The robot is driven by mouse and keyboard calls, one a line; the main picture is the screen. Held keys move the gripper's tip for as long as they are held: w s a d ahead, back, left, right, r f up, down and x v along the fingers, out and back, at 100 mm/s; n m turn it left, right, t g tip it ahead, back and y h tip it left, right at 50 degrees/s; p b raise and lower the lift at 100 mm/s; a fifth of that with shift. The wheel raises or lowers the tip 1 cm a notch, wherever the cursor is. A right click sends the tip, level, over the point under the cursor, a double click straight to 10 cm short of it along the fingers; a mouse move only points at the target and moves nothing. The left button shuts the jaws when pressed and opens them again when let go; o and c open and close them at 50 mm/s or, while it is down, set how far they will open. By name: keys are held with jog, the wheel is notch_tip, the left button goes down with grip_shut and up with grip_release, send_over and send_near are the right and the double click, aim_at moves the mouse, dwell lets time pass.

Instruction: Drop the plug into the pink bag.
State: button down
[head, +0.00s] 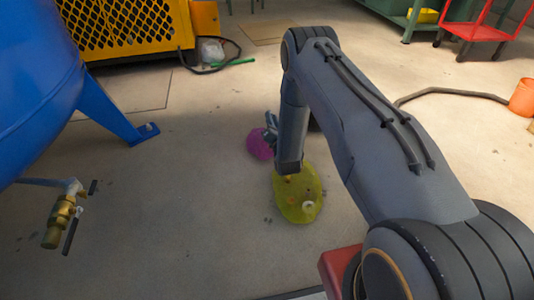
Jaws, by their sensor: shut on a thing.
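The pink bag (260,144) lies on the concrete floor near the middle of the head view, partly hidden behind my arm and gripper. My gripper (270,130) shows small and dark at the bag's upper right edge, in front of or over it in the picture. It is shut on the plug, but the plug is too small and covered to make out. I cannot tell the gripper's height above the bag.
A yellow-green bag (298,207) with small items lies just nearer than the pink one. A blue tank (35,80) with a brass valve (60,218) and a leg stands left. A dark hose (450,91) and an orange bucket (523,98) are right. Floor between tank and bags is clear.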

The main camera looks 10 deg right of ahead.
jog(key=f+b, duration=0.2)
jog(key=f, duration=0.1)
jog(key=w+f+b, duration=0.1)
jog(key=f+b, duration=0.2)
jog(key=f, duration=0.1)
jog(key=w+f+b, duration=0.1)
jog(key=f+b, duration=0.1)
jog(key=f, duration=0.2)
jog(key=shift+d+f, duration=0.15)
jog(key=shift+f, duration=0.05)
jog(key=shift+s, duration=0.1)
jog(key=c, duration=1.5)
grip_release()
jog(key=shift+c, duration=0.2)
jog(key=shift+s, duration=0.1)
jog(key=s+p, duration=0.4)
jog(key=s, duration=0.3)
jog(key=shift+s, duration=0.3)
